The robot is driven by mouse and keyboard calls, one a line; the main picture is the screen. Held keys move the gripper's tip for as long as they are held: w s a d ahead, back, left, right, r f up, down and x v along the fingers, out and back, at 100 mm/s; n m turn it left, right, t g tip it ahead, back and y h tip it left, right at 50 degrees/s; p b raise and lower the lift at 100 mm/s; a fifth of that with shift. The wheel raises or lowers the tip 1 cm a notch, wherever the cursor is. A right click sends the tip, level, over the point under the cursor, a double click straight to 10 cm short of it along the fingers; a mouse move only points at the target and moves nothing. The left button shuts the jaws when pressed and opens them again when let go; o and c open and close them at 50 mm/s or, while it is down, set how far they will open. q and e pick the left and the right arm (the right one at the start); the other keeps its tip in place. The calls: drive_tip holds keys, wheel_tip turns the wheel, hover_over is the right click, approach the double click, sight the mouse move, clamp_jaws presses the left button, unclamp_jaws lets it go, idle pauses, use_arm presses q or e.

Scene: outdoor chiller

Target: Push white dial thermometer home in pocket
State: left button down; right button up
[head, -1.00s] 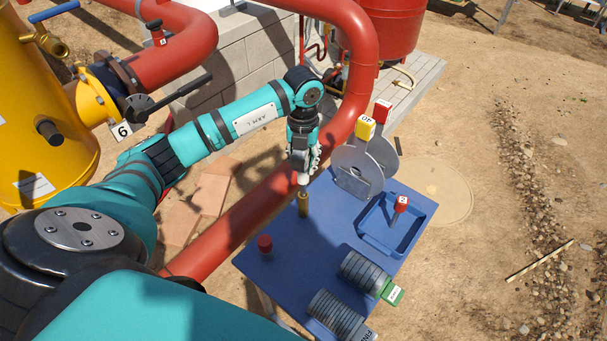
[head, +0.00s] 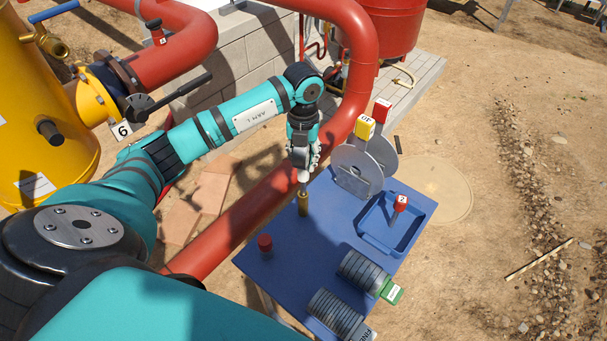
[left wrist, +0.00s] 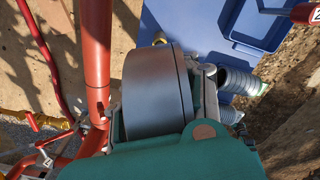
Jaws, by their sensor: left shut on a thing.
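The white dial thermometer (head: 303,177) is in my left gripper (head: 304,166), largely hidden by the fingers in the head view. In the left wrist view its round case (left wrist: 157,90) looks grey in shadow and sits between the two fingers of the left gripper (left wrist: 160,100). The brass pocket (head: 303,204) stands upright on the blue table, directly below the gripper. The thermometer's stem points down at the pocket's top. I cannot tell how deep the stem sits. A bit of brass (left wrist: 160,38) shows past the case. My right gripper is not in view.
The blue table (head: 275,275) carries a red cap (head: 265,242), grey discs (head: 357,172) with yellow and red tags, a blue tray (head: 418,238) with a red-tagged item (head: 400,203), and two ribbed grey rolls. A red pipe (head: 225,245) runs beside the table.

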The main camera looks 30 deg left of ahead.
use_arm(q)
drive_tip(key=shift+r+p, duration=1.65)
drive_tip(key=shift+r, duration=1.25)
drive_tip(key=shift+f, duration=0.1)
